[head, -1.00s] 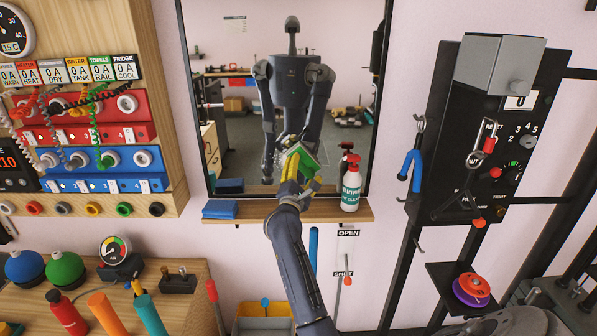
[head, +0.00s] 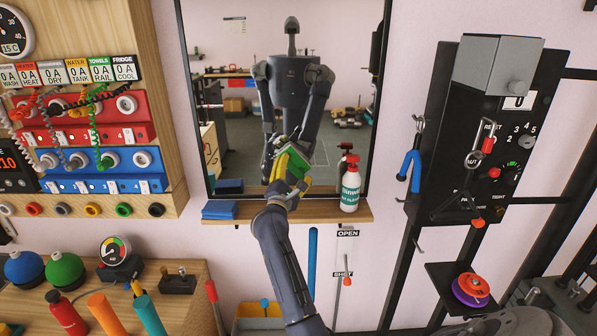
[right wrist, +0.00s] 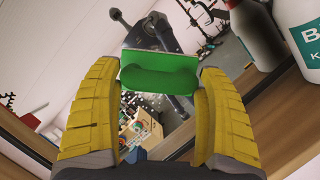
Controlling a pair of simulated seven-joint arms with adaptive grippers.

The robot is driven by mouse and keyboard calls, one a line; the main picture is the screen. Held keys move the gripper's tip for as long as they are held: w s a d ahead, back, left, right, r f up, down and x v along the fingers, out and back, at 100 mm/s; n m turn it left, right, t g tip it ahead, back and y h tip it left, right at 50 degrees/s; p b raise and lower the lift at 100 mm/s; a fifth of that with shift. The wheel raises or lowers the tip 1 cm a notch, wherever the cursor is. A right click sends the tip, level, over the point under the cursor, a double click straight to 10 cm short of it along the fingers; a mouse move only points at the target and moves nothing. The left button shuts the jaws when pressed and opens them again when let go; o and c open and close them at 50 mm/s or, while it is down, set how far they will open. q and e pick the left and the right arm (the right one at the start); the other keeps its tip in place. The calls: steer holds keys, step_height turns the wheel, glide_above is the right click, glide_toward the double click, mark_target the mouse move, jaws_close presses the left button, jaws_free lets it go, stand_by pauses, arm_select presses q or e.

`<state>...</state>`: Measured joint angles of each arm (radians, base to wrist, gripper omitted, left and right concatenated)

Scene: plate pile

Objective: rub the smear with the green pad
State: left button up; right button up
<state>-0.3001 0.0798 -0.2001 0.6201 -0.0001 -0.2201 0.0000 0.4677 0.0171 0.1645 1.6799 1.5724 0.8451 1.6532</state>
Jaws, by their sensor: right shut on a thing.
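The green pad (head: 294,157) is held in my right gripper (head: 290,170), in front of the lower part of the mirror. In the right wrist view the pad (right wrist: 160,77) sits between the two yellow fingers, which are shut on it. The smear shows there as pale speckles (right wrist: 130,104) on the mirror, below and beside the pad; the pad hides part of it. In the head view my gripper and the pad cover most of that area. I cannot tell whether the pad touches the glass. My left gripper is not in view.
A wooden shelf (head: 268,214) runs below the mirror (head: 340,70). A black control panel (head: 490,130) is further right.

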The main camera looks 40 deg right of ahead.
steer(key=shift+w+a, duration=0.65)
steer(key=shift+a, duration=0.3)
steer(key=shift+w+a, duration=0.6)
steer(key=shift+a, duration=0.3)
steer(key=shift+d+r, duration=0.1)
steer(key=shift+s+d, duration=0.6)
steer(key=shift+d, duration=0.25)
steer(key=shift+s+d, duration=0.6)
steer(key=shift+d, duration=0.25)
steer(key=shift+s+d, duration=0.1)
steer(key=shift+s+d, duration=0.5)
steer(key=shift+d, duration=0.35)
steer(key=shift+s+d, duration=0.5)
steer(key=shift+d, duration=0.3)
steer(key=shift+a, duration=0.1)
steer(key=w+a, duration=0.4)
steer(key=a, duration=0.2)
steer(key=shift+w+a, duration=0.3)
